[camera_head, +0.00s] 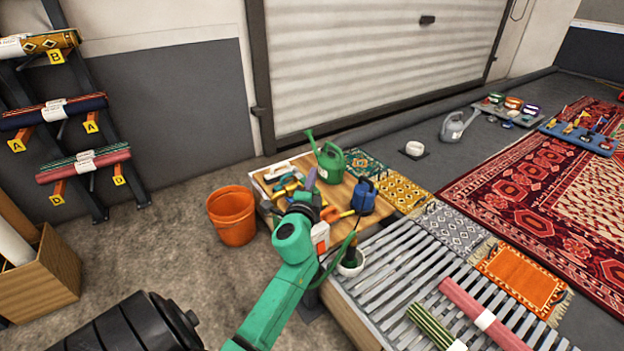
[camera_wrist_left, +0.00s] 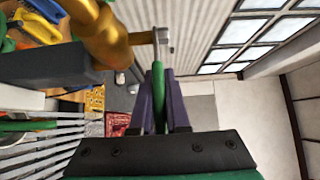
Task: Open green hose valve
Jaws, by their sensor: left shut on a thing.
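The green valve handle (camera_wrist_left: 158,88) stands between the two purple fingers of my left gripper (camera_wrist_left: 162,108) in the left wrist view. The gripper is shut on it. A grey metal fitting (camera_wrist_left: 162,42) joins the handle's far end to a brass valve body (camera_wrist_left: 98,30). In the head view my left gripper (camera_head: 311,180) is over the wooden work surface, and my green wrist hides most of the valve. A green hose (camera_head: 336,265) hangs beside the wrist. My right gripper is not in view.
A green watering can (camera_head: 330,160), a blue can (camera_head: 364,196) and several tools crowd the wooden surface (camera_head: 345,222). An orange bucket (camera_head: 232,216) stands left of it. A slatted rack (camera_head: 400,272) with rolled rugs lies at right.

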